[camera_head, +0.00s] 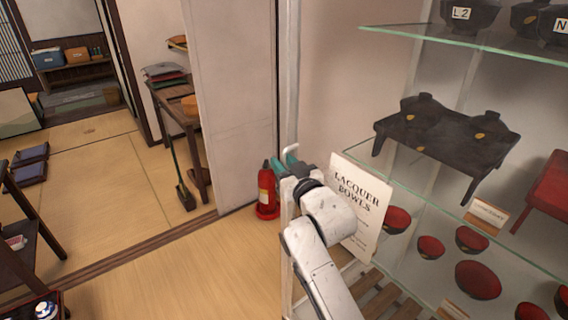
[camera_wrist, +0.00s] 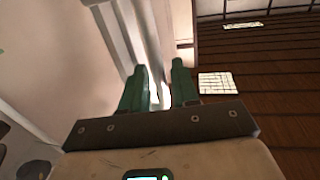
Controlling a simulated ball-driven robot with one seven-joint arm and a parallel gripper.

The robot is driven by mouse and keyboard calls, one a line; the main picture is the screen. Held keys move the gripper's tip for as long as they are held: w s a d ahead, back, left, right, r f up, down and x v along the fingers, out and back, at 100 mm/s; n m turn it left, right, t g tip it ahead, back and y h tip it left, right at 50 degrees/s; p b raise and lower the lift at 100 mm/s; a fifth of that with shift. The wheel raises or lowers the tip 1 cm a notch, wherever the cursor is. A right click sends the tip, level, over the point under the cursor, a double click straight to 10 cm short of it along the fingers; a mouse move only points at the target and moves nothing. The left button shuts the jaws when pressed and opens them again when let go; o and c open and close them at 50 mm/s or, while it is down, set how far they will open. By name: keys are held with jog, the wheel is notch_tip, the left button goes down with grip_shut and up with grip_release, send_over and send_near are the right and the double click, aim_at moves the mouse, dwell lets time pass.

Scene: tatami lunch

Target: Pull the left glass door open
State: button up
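The glass display cabinet fills the right of the head view. A pale upright frame post (camera_head: 292,75) stands at its left edge, and the clear pane of the left door is hard to make out. My gripper (camera_head: 286,158) is at this post, with its green fingers pointing away and partly hidden by my wrist. In the wrist view my gripper (camera_wrist: 161,66) shows a gap between its fingers. A bright, pale strip (camera_wrist: 164,94) shows in that gap; I cannot tell whether the fingers touch it. The pale upright frame (camera_wrist: 122,35) rises just beyond the fingertips.
A white "Lacquer Bowls" sign (camera_head: 361,204) stands close to the right of my wrist. Red bowls (camera_head: 478,280) and a black stand (camera_head: 440,136) sit on glass shelves. A red fire extinguisher (camera_head: 267,190) stands left of my gripper.

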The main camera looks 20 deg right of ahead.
jog(key=shift+w, duration=0.1)
jog(key=shift+c, duration=0.3)
grip_shut()
